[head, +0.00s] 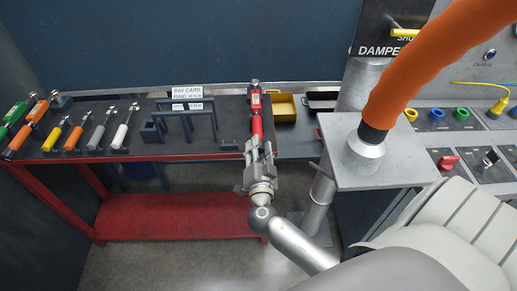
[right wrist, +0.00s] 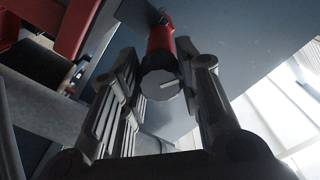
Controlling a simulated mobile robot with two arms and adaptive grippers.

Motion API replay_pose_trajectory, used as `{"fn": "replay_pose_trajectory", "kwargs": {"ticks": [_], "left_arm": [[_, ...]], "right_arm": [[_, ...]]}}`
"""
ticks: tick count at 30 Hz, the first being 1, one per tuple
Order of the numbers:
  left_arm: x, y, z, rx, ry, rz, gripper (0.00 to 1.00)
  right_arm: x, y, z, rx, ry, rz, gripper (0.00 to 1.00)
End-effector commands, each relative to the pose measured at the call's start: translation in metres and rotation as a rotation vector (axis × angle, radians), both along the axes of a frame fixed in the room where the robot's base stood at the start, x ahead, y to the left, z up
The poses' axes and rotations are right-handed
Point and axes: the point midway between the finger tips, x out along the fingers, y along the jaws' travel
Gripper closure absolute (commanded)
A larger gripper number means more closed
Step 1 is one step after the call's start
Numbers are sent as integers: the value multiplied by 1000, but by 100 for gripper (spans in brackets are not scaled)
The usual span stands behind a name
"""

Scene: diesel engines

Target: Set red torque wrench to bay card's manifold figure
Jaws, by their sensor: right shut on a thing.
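The red torque wrench (head: 256,124) lies on the dark bench top, its head at the far side and its handle end toward me. My right gripper (head: 258,152) is shut on the handle end. In the right wrist view, the fingers (right wrist: 160,80) sit either side of the wrench's grey end knob (right wrist: 163,86), which has a pale mark. The scale is too small to read. The white bay card (head: 187,92) stands at the back of the bench; "BAY CARD" and "RING" show, but its figures are unreadable and a stand partly covers the lower line. My left gripper is not in view.
Several coloured tools (head: 100,127) and green and orange wrenches lie at the bench's left. A dark stand (head: 190,122) is left of the red wrench. Yellow (head: 284,108) and dark trays are right of it. An orange hose (head: 420,62) and grey pedestal (head: 350,177) stand at right.

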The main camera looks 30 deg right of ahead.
Motion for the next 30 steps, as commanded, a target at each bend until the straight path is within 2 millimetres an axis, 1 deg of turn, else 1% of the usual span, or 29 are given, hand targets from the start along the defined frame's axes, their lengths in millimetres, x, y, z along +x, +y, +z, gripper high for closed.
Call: {"fn": "replay_pose_trajectory", "kwargs": {"ticks": [5,11,15,21,30], "left_arm": [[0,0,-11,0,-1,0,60],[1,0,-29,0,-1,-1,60],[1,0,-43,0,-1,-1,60],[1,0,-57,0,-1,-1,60],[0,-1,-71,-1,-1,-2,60]], "right_arm": [[0,0,-3,-49,29,0,92],[0,0,-4,-164,97,-1,92],[0,0,-4,-271,163,-2,92],[0,0,-3,-433,263,-2,92],[0,0,-2,-676,414,-2,92]]}}
